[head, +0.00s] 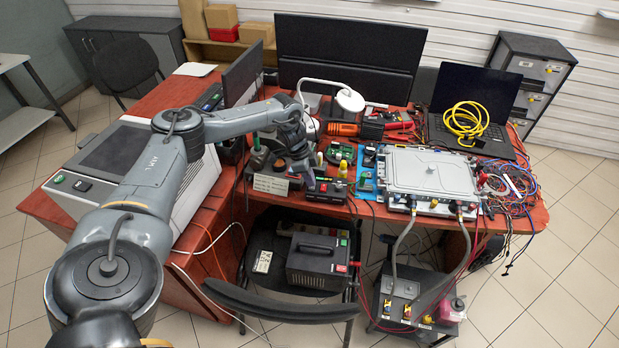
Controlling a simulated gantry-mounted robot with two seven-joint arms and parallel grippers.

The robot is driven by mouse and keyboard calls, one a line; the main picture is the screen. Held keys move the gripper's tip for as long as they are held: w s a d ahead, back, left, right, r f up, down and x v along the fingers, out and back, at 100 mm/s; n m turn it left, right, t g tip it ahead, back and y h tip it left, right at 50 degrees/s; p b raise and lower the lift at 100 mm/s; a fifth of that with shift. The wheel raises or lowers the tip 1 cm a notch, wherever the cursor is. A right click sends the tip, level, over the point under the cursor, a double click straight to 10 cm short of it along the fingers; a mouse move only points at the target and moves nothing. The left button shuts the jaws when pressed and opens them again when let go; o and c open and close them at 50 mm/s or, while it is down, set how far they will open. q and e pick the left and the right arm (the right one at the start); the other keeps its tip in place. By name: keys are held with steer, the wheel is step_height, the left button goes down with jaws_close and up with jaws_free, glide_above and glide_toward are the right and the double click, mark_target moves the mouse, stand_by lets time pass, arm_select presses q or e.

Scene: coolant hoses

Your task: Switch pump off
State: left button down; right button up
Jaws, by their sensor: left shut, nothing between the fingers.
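My left arm comes in from the lower left and reaches over the table. My left gripper (309,179) is shut and empty, pointing down at the table's front edge. It is beside a small black box (328,192) with red marks on its front; I cannot tell whether they touch. Two hoses (398,245) run from the front of a flat grey metal unit (432,172) down to a low unit (405,290) below the table. I cannot tell for certain which thing is the pump or its switch. My right gripper is out of view.
The red table (178,93) is crowded. A light box with a label (270,184) stands left of the gripper. A laptop with a coiled yellow cable (466,119) and tangled wires (520,190) are at the right. A chair (285,304) holds a dark case (318,262).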

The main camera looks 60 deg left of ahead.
arm_select(q)
steer(key=p+v, duration=0.2)
steer(key=v, duration=0.1)
steer(key=shift+w+r, duration=0.25)
steer(key=shift+w, duration=0.1)
steer(key=p+v, duration=0.1)
steer(key=v, duration=0.8)
steer(key=shift+a, duration=0.35)
steer(key=shift+w+r, duration=0.1)
